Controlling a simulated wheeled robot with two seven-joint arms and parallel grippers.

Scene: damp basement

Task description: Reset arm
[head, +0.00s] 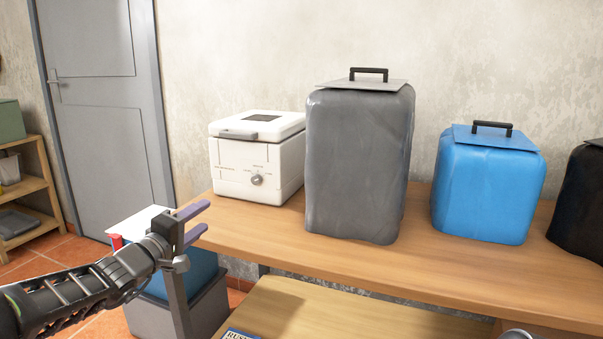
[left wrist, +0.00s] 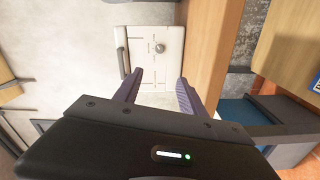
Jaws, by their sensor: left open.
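My left gripper (head: 196,222) reaches in from the lower left of the head view, in front of the left end of the wooden table. Its two purple fingers are apart with nothing between them. In the left wrist view the open fingers (left wrist: 158,90) point toward the white appliance with a dial (left wrist: 150,52), with a gap between. That white appliance (head: 257,158) stands on the table's left end in the head view. My right gripper cannot be made out; only a small rounded dark part shows at the bottom right edge.
The wooden table (head: 470,262) also bears a tall grey lidded bin (head: 358,165), a blue lidded bin (head: 488,188) and a black one (head: 580,205) at the right edge. A grey box (head: 205,308) stands below my left gripper. A door (head: 100,110) and wooden shelf (head: 35,190) are at left.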

